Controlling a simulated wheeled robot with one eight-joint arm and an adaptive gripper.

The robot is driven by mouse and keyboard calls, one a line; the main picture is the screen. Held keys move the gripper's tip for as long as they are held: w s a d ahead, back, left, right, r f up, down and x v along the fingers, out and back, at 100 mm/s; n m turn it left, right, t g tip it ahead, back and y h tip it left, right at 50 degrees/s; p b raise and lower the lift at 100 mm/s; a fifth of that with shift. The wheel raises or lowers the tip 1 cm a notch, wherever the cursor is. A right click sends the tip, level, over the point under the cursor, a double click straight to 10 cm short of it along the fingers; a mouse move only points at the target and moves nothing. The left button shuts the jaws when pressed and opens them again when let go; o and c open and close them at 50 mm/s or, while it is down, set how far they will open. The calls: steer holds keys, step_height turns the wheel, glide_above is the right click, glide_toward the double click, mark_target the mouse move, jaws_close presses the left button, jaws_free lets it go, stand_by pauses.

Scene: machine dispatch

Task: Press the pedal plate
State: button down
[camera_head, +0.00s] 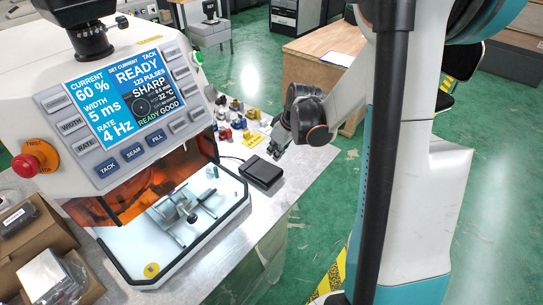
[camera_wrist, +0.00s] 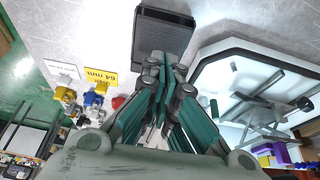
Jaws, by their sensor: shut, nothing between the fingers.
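The black pedal plate (camera_head: 262,172) lies on the grey bench top, to the right of the welding machine's open chamber. It also shows at the top of the wrist view (camera_wrist: 165,28), where the finger ends overlap its lower edge. My gripper (camera_head: 276,151) is shut and empty. It is just above and beyond the pedal in the head view. In the wrist view its fingertips (camera_wrist: 165,62) point toward the pedal. I cannot tell whether they touch it.
The welding machine (camera_head: 150,85) with a lit screen stands at the left, a clamp fixture (camera_head: 180,212) on its white chamber floor. Small coloured parts and a yellow label (camera_head: 253,140) lie behind the pedal. Cardboard boxes (camera_head: 35,235) stand at front left.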

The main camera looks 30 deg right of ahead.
steer(key=v, duration=0.2)
steer(key=shift+s+d+r+p, duration=0.1)
steer(key=shift+s+r+p, duration=0.1)
steer(key=shift+r+p, duration=0.15)
stand_by(0.6)
